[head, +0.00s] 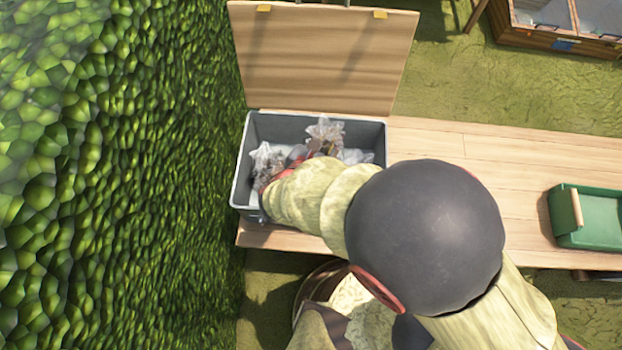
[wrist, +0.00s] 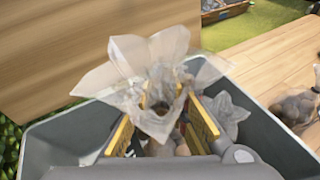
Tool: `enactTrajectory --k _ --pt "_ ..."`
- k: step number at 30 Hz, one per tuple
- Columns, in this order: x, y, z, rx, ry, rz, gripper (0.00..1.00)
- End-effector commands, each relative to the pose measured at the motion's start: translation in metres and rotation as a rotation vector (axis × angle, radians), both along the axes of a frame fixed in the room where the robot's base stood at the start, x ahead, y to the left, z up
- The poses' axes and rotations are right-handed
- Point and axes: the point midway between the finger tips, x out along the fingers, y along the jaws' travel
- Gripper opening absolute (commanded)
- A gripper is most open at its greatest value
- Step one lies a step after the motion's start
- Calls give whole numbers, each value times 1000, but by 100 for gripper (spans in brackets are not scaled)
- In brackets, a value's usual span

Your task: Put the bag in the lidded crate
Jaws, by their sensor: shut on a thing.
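The lidded crate (head: 378,140) is a grey box on the wooden table, its wooden lid (head: 325,55) standing open at the back. My gripper (wrist: 163,105) is over the crate's opening, within its walls in the wrist view. It is shut on a clear plastic bag (wrist: 150,62) with a flared, crumpled top. Another clear bag (wrist: 228,115) lies in the crate just right of the held one. In the head view, clear bags show at the crate's left (head: 266,160) and back (head: 325,133); which one I hold is unclear. My arm hides the crate's front right.
A bag with brownish contents (wrist: 295,105) rests on the table right of the crate. A green tray (head: 590,218) with a wooden handle is at the table's right. A leafy hedge (head: 120,180) stands close on the left. The table (head: 480,145) between is largely clear.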

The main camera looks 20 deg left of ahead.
Motion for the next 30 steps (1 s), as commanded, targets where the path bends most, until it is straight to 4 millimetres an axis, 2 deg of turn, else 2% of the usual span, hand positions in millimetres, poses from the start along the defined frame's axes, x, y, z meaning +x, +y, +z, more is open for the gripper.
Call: enactTrajectory --k 5,13,19,25,30 --pt "-1 1 -15 11 -2 17 0" --pt "-1 1 -60 9 -1 17 0" --pt "-1 1 -73 12 -3 16 0" --pt "-1 1 -100 11 -1 16 0" --pt "-1 1 -102 13 -3 15 0"
